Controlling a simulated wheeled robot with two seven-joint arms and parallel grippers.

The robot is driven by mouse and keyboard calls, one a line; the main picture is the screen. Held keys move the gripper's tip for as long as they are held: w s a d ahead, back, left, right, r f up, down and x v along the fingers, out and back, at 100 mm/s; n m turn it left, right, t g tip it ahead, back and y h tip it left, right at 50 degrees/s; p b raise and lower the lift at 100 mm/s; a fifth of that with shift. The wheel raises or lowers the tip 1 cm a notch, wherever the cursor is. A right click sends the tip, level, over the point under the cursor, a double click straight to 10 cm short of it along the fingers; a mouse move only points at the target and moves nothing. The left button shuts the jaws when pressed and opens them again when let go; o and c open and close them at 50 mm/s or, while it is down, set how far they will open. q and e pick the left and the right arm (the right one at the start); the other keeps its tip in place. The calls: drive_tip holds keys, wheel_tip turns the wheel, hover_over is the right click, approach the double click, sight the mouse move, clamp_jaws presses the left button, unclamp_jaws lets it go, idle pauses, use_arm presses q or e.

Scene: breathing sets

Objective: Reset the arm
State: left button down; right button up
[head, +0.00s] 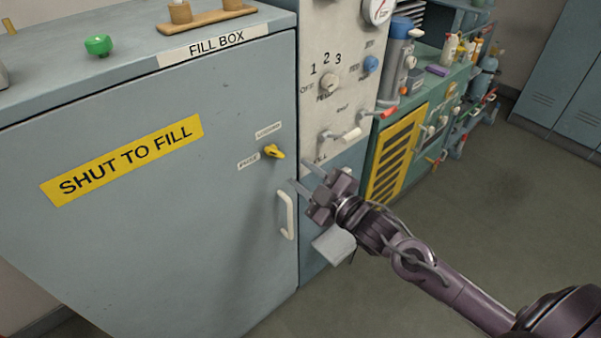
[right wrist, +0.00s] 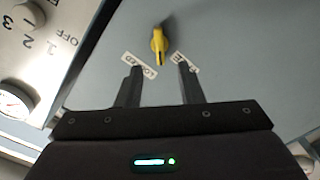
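My right arm reaches in from the lower right in the head view. Its gripper (head: 302,177) is in front of the fill box door, with its fingers apart and nothing between them. In the right wrist view the two fingers of the gripper (right wrist: 160,78) stand apart, and the yellow latch knob (right wrist: 158,42) lies beyond their tips, not touched. In the head view the yellow knob (head: 274,152) is on the door near its right edge, between two small labels. My left gripper is not in view.
The blue-grey fill box (head: 150,230) has a pale door handle (head: 287,215) below the knob. A control panel (head: 335,90) with dials and levers stands to its right. A green bench (head: 440,80) with bottles is beyond. The floor (head: 480,210) at right is clear.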

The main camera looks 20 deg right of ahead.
idle(0.3)
drive_tip(key=d+f+m+g+h, duration=0.1)
drive_tip(key=d+f+m+h, duration=0.15)
drive_tip(key=f, duration=0.65)
drive_tip(key=d+f+m+g+h, duration=0.2)
drive_tip(key=d+f, duration=0.2)
drive_tip(key=f, duration=0.5)
drive_tip(key=s+d+f+m+g+h, duration=0.15)
drive_tip(key=s+f, duration=0.25)
drive_tip(key=f, duration=0.5)
drive_tip(key=s+d+f+m+g, duration=0.1)
drive_tip(key=s+d+f+g, duration=0.15)
drive_tip(key=f, duration=0.65)
drive_tip(key=s+a+f+m+g, duration=0.2)
drive_tip(key=s+f+g, duration=0.2)
drive_tip(key=s+f, duration=1)
drive_tip(key=s+a+f+g, duration=0.1)
drive_tip(key=s+a+f, duration=0.1)
drive_tip(key=s, duration=0.5)
drive_tip(key=s+a+f+m+g, duration=0.1)
drive_tip(key=s+a+f+g, duration=0.1)
drive_tip(key=s+f, duration=0.2)
drive_tip(key=s+a+f+g, duration=0.2)
drive_tip(key=s+f, duration=0.2)
drive_tip(key=s, duration=0.6)
drive_tip(key=shift+s+m, duration=0.3)
drive_tip(key=shift+s, duration=0.05)
drive_tip(key=shift+d+r, duration=0.1)
